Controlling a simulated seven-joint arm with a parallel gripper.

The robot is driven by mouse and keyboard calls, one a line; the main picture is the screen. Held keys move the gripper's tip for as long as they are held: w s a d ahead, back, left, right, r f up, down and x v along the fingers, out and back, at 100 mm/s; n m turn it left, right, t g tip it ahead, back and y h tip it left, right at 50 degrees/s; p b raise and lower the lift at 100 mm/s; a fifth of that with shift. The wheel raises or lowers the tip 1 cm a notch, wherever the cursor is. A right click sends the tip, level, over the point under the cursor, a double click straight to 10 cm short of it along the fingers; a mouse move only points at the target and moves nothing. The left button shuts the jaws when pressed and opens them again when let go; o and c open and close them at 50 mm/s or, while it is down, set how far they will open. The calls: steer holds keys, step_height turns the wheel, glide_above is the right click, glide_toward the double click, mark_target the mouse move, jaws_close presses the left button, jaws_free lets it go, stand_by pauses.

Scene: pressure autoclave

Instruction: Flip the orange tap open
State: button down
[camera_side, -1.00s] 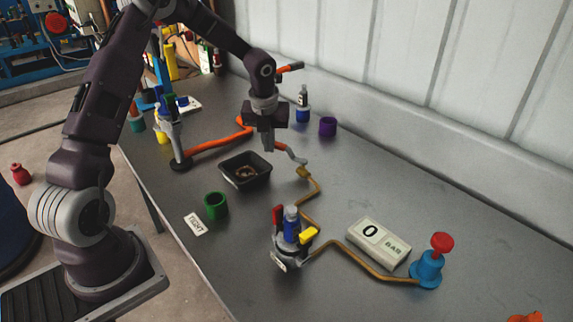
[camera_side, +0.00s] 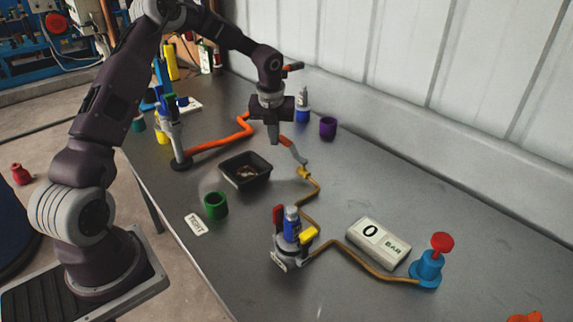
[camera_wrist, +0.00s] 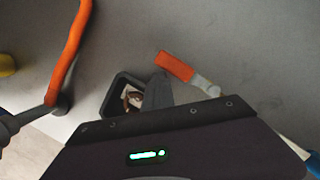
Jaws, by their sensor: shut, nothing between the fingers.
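The orange tap's handle (camera_side: 287,142) lies just right of my gripper's fingertips in the side view. Its grey end meets a brass fitting (camera_side: 304,172) on the copper pipe. In the wrist view the orange handle (camera_wrist: 177,66) slants down to the right to its grey end (camera_wrist: 207,87). My gripper (camera_side: 275,140) is shut and empty, pointing down beside the handle's free end. Its fingers (camera_wrist: 158,88) show in the wrist view just below that end. I cannot tell whether they touch it.
A black tray (camera_side: 231,176) with a brown thing inside stands left of the fingers. An orange pipe (camera_side: 215,143) runs behind it. A green cup (camera_side: 215,205), valve block (camera_side: 290,235), 0 BAR display (camera_side: 378,243) and purple cup (camera_side: 328,127) stand around.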

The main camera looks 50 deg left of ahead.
steer(key=shift+w+a+r, duration=0.1)
steer(key=shift+w+a, duration=0.1)
steer(key=s, duration=0.4)
steer(key=shift+s, duration=0.1)
steer(key=s+a+v, duration=0.1)
steer(key=v, duration=0.8)
steer(key=shift+r, duration=0.4)
steer(key=shift+a, duration=0.15)
